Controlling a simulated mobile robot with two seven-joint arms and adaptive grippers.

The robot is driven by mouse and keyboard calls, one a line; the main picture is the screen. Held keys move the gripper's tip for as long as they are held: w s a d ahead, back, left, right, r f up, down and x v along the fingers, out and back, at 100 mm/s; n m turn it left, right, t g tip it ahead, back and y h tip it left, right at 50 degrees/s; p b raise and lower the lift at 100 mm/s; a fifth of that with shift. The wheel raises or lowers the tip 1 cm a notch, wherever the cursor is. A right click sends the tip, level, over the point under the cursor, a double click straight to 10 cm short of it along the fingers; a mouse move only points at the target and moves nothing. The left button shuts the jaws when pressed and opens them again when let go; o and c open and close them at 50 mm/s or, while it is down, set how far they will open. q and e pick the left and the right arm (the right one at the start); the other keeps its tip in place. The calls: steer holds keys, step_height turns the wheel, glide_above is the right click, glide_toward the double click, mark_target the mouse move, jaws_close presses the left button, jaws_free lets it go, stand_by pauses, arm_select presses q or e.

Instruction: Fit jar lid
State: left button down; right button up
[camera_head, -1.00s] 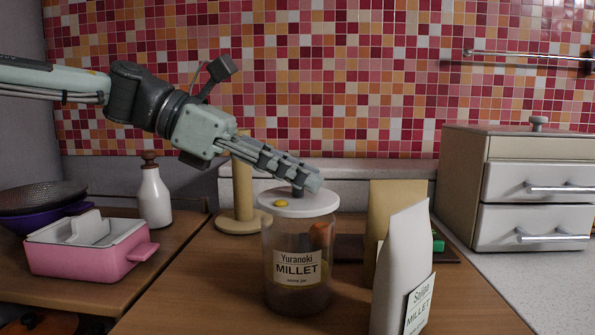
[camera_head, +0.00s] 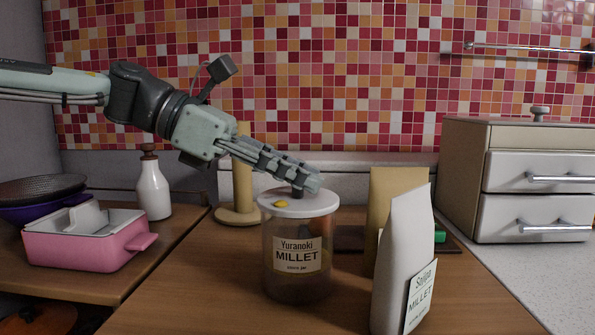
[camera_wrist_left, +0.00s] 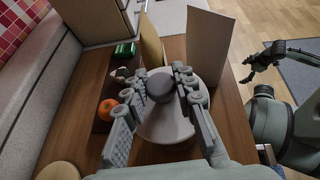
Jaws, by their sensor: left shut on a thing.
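The clear jar (camera_head: 298,262) with a "Yuranoki MILLET" label stands upright on the wooden table. Its white round lid (camera_head: 315,205) with a yellow spot lies across the jar's mouth and looks level. In the left wrist view the lid (camera_wrist_left: 166,124) shows below a round grey knob (camera_wrist_left: 160,87). My left gripper (camera_head: 306,186) is shut on the lid's knob, reaching down from the upper left. In the left wrist view its fingers (camera_wrist_left: 160,96) lie on both sides of the knob. Whether the lid is fully seated is too fine to tell. My right gripper (camera_wrist_left: 254,70) shows at the right of the wrist view, its fingers apart.
A white millet bag (camera_head: 398,265) stands close right of the jar, with a tan bag (camera_head: 385,205) behind. A wooden stand (camera_head: 243,185) is behind left. A pink pan (camera_head: 85,245) and white bottle (camera_head: 153,190) are at left. An orange fruit (camera_wrist_left: 107,109) lies behind the jar.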

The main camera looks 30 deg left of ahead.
arm_select(q)
steer(key=shift+f, duration=0.15)
steer(key=c, duration=1.2)
jaws_free()
steer(key=shift+o, duration=0.2)
steer(key=v, duration=1.2)
